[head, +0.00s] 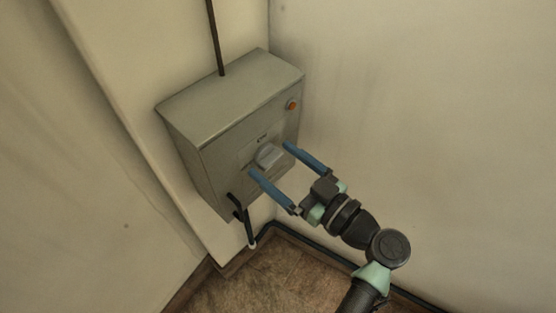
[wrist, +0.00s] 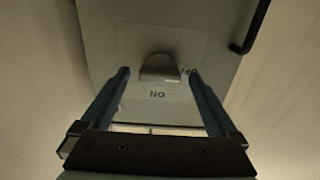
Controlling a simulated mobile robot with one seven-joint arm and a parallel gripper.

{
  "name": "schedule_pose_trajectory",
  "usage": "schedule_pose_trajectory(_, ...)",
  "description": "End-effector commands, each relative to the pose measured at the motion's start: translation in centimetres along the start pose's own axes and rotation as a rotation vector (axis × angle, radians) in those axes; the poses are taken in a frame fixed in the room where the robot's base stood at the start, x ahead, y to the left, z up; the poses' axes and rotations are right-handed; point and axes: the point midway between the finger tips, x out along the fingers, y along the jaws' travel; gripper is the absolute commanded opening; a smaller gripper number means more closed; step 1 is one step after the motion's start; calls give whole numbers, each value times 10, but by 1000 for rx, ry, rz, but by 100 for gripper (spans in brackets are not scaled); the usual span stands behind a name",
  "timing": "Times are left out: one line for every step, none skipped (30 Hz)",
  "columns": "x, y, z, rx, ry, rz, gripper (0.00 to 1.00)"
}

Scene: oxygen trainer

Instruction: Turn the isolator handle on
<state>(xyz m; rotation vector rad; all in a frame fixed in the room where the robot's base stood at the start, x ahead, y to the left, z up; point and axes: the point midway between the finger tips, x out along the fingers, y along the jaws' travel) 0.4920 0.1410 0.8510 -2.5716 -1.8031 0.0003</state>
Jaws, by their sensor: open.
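The isolator handle (head: 268,156) is a pale grey knob on the front of a grey metal box (head: 220,105) fixed to the wall. In the wrist view the handle (wrist: 159,68) sits on a light plate with the labels ON and OFF, which appear upside down. My gripper (head: 268,158) is open, with one blue finger on each side of the handle. In the wrist view the fingers of my gripper (wrist: 159,73) reach toward the handle with gaps on both sides. I see no contact. I cannot tell how deep the fingertips are relative to the handle.
An orange button or lamp (head: 292,104) is on the box's upper right front. A black bent lever (head: 241,215) is at its lower left, also in the wrist view (wrist: 250,28). A dark conduit (head: 214,38) rises above the box. Walls meet beside it; the brown floor (head: 262,280) is below.

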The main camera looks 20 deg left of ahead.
Motion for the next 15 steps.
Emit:
schedule_pose_trajectory(2,0,0,0,0,0,95)
schedule_pose_trajectory(3,0,0,0,0,0,95)
schedule_pose_trajectory(4,0,0,-1,0,1,95)
schedule_pose_trajectory(4,0,0,-1,0,1,95)
schedule_pose_trajectory(4,0,0,-1,0,1,95)
schedule_pose_trajectory(4,0,0,-1,0,1,95)
schedule_pose_trajectory(4,0,0,-1,0,1,95)
schedule_pose_trajectory(4,0,0,-1,0,1,95)
schedule_pose_trajectory(3,0,0,-1,0,1,95)
schedule_pose_trajectory(3,0,0,-1,0,1,91)
schedule_pose_trajectory(3,0,0,-1,0,1,86)
schedule_pose_trajectory(3,0,0,-1,0,1,79)
schedule_pose_trajectory(3,0,0,-1,0,1,73)
schedule_pose_trajectory(3,0,0,-1,0,1,68)
schedule_pose_trajectory(3,0,0,-1,0,1,61)
